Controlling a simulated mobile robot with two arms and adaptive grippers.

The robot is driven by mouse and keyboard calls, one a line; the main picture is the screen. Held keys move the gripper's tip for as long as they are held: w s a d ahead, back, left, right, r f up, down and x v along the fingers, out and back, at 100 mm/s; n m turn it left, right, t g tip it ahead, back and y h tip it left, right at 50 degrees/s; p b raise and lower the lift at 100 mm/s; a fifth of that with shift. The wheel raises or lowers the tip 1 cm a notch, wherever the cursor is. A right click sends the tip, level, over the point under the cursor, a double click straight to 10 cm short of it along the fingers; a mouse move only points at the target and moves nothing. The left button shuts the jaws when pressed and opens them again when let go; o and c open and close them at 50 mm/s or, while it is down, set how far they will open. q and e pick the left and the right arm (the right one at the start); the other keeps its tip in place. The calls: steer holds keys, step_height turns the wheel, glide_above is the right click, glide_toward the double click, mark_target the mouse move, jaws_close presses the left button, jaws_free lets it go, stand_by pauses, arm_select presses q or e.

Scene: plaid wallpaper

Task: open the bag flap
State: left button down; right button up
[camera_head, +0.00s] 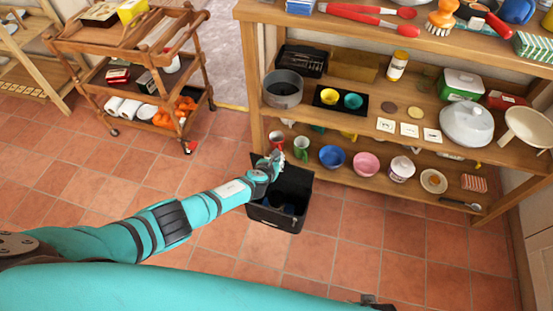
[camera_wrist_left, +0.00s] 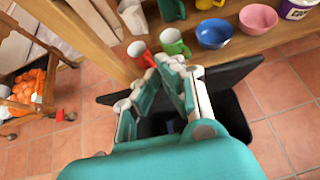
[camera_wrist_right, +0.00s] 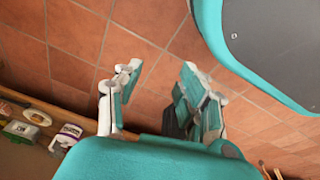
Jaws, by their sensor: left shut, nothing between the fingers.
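The black bag (camera_head: 270,217) stands on the tiled floor in front of the shelf, in the middle of the head view. Its top is open and dark bluish shapes show inside. A black flap (camera_head: 301,171) stands raised along its far side; the flap also shows in the left wrist view (camera_wrist_left: 232,74). My left gripper (camera_head: 276,160) is shut and empty, at the far rim by the flap, over the bag in the left wrist view (camera_wrist_left: 172,65). Touch with the flap cannot be told. My right gripper (camera_wrist_right: 155,85) is open and empty above bare floor.
The wooden shelf (camera_head: 256,100) is close behind the bag, with a red mug (camera_head: 276,142), a green mug (camera_head: 301,147) and a blue bowl (camera_head: 332,156) low down. A wooden cart (camera_head: 130,60) stands at the left. The floor in front is clear.

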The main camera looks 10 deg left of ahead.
arm_select(q)
steer(key=shift+r+v, duration=0.2)
steer(key=shift+v, duration=6.05)
steer(key=s+a+f+n+g, duration=0.25)
steer(key=s+f+n, duration=0.45)
steer(key=s+n, duration=0.45)
steer(key=s+a+f+n+g+y, duration=0.1)
steer(key=s+f+n+g, duration=0.3)
steer(key=s+f+n, duration=0.5)
steer(key=s+a+f+n+g, duration=0.2)
steer(key=s+f+n+g, duration=0.15)
steer(key=s+n, duration=0.95)
steer(key=s+a+r+n+p, duration=0.1)
steer(key=s+a+r+p, duration=0.1)
steer(key=s+p, duration=0.9)
steer(key=r+p, duration=0.1)
steer(key=p, duration=0.3)
steer(key=shift+a, duration=0.3)
arm_select(e)
steer(key=s+d+r+g, duration=0.1)
steer(key=s+d+r, duration=0.1)
steer(key=s, duration=1.3)
steer(key=shift+s+d, duration=0.15)
steer(key=shift+d, duration=0.2)
